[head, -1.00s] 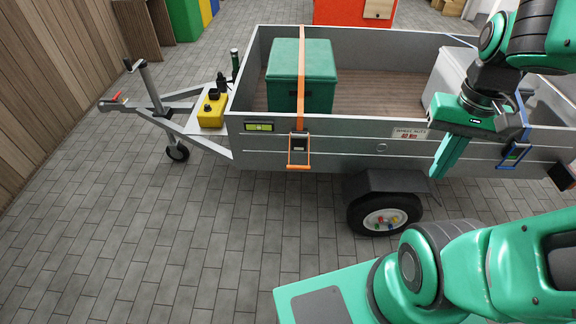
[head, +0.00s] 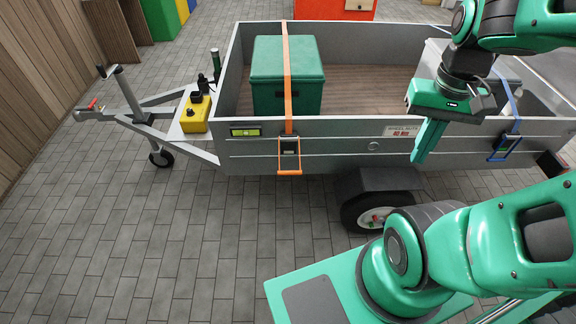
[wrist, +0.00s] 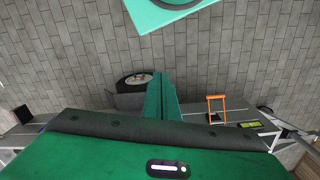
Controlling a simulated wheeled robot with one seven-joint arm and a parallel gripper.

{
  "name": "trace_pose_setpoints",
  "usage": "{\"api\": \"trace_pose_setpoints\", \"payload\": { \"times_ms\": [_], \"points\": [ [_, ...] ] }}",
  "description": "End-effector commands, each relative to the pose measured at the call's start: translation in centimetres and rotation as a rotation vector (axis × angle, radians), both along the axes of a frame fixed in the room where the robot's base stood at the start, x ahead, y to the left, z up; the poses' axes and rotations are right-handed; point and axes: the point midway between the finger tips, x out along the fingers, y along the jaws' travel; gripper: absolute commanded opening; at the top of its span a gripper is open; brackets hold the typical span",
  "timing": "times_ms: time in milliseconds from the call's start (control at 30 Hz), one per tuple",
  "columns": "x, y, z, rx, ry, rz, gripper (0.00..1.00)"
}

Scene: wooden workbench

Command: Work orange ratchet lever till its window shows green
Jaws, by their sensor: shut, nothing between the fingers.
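The orange ratchet lever (head: 289,157) hangs on the near side wall of the grey trailer, at the lower end of an orange strap (head: 287,80) that runs over a green box (head: 262,85). The lever also shows in the wrist view (wrist: 217,104), right of my fingers. Its window is too small to read for colour. My gripper (head: 419,158) is shut and empty, pointing down in front of the trailer wall, well to the right of the orange lever and apart from it. In the wrist view my gripper (wrist: 162,84) shows as closed green fingers.
A blue ratchet (head: 503,148) on a blue strap hangs right of my gripper. The trailer wheel (head: 362,212) and mudguard (head: 372,180) stick out below. A yellow box (head: 195,112) sits on the drawbar. The paved floor at front left is clear.

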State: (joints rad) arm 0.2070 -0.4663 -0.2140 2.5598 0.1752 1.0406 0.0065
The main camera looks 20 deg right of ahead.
Motion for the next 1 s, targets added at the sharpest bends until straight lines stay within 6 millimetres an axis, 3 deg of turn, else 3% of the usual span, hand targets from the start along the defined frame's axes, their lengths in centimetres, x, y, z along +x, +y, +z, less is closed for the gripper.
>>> {"api": "trace_pose_setpoints", "payload": {
  "times_ms": [167,233,367,667,867,1000],
  "points": [
    [0.0,0.0,0.0,0.0,0.0,0.0,0.0],
    [-0.9,0.0,0.4,-0.005,-0.014,0.003,0.0],
    [1.0,-0.1,-0.2,-0.036,-0.013,0.012,0.0],
    [11.6,1.7,-4.8,-0.165,-0.067,0.077,0.0],
    [18.5,5.7,-9.4,-0.203,-0.136,0.138,0.0],
    [22.3,9.8,-13.2,-0.198,-0.19,0.184,0.0]
  ]
}}
